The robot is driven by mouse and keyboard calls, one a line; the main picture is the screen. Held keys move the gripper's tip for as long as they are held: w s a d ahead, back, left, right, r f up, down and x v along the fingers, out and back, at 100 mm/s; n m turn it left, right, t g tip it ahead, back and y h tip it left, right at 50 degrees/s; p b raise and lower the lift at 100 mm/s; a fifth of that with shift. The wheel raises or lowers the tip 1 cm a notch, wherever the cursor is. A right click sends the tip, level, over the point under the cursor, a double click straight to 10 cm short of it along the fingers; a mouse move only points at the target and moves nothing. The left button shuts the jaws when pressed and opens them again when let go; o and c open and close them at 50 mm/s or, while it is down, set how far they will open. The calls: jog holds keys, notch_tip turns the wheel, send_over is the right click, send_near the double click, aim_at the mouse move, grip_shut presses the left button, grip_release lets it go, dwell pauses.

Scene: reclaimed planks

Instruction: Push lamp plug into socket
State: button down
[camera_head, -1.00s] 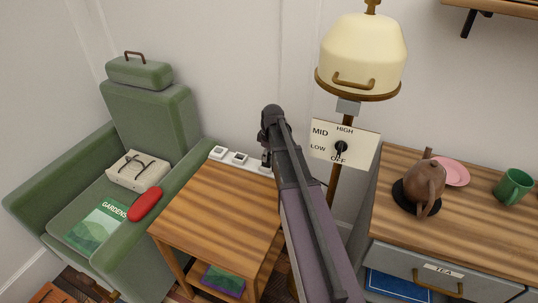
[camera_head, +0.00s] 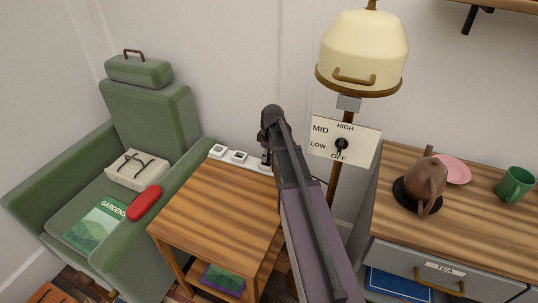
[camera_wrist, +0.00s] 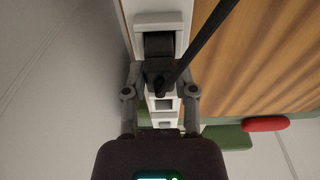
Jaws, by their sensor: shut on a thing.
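A white socket strip (camera_head: 256,165) runs along the back edge of the small wooden table, against the wall. Two of its outlets show left of my gripper in the head view. The strip (camera_wrist: 138,22) runs top to bottom in the wrist view. My gripper (camera_head: 266,158) is over its right part, pointing down. In the wrist view my gripper (camera_wrist: 160,80) is shut on the dark lamp plug (camera_wrist: 159,72), with a black cord rising up and right. The plug is over the strip; I cannot tell whether its prongs are in an outlet. The lamp (camera_head: 362,50) stands behind the arm.
A card marked LOW, MID, HIGH, OFF (camera_head: 345,141) hangs on the lamp pole close to my arm. A green armchair (camera_head: 150,115) stands left. A cabinet with a brown teapot (camera_head: 426,185) and green mug (camera_head: 515,184) stands right. The tabletop (camera_head: 215,215) is clear.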

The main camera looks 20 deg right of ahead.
jog(key=shift+f+b, duration=0.45)
jog(key=shift+f, duration=0.05)
dwell(0.4)
jog(key=shift+c, duration=1.7)
grip_release()
notch_tip(320, 180, up, 9)
jog(key=p, duration=0.9)
jog(key=shift+r, duration=0.1)
jog(key=shift+r, duration=0.1)
jog(key=shift+r+p, duration=0.35)
jog(key=shift+p, duration=0.2)
